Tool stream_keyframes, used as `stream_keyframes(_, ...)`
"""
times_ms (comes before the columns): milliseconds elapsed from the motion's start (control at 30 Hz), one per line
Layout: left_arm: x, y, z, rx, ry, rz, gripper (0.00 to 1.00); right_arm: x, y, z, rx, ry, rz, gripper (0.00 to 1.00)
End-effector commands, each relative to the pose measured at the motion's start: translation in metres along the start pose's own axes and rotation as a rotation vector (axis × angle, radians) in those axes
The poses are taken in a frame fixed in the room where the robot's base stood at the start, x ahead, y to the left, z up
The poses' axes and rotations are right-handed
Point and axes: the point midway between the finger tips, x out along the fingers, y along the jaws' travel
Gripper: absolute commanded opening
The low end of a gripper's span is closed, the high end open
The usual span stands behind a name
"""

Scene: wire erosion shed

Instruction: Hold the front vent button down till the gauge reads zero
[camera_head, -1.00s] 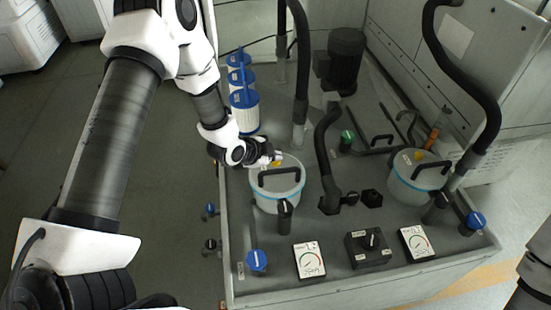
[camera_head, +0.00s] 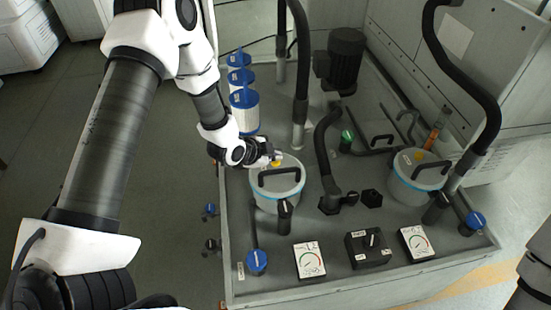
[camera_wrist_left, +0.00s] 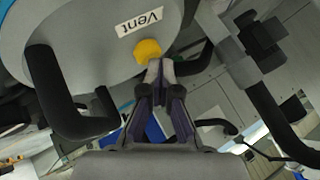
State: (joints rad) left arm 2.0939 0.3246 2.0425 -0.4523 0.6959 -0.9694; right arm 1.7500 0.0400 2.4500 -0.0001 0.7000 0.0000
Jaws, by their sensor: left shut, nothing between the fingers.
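The left round pot (camera_head: 277,190) has a grey lid, a blue rim band and a black handle. Its yellow vent button (camera_head: 277,162) sits at the lid's far edge. My right gripper is out of view.
A second lidded pot (camera_head: 418,177) with its own yellow button (camera_head: 419,155) and gauge (camera_head: 416,243) stands at right. Black hoses (camera_head: 326,150) rise between the pots. A black switch box (camera_head: 368,248) and blue-handled valves (camera_head: 256,261) line the front. Blue-topped filters (camera_head: 244,110) stand behind my left gripper.

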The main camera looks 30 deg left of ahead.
Motion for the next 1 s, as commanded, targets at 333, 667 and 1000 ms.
stream_keyframes(333,-0.012,-0.009,-0.009,0.000,-0.001,0.001,0.00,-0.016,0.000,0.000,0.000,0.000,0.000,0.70)
stream_keyframes(667,-0.013,-0.010,-0.009,0.000,0.000,0.000,0.00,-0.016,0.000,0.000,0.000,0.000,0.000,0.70)
stream_keyframes(1000,-0.033,-0.024,-0.024,0.000,0.000,-0.001,0.00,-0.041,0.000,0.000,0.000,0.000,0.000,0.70)
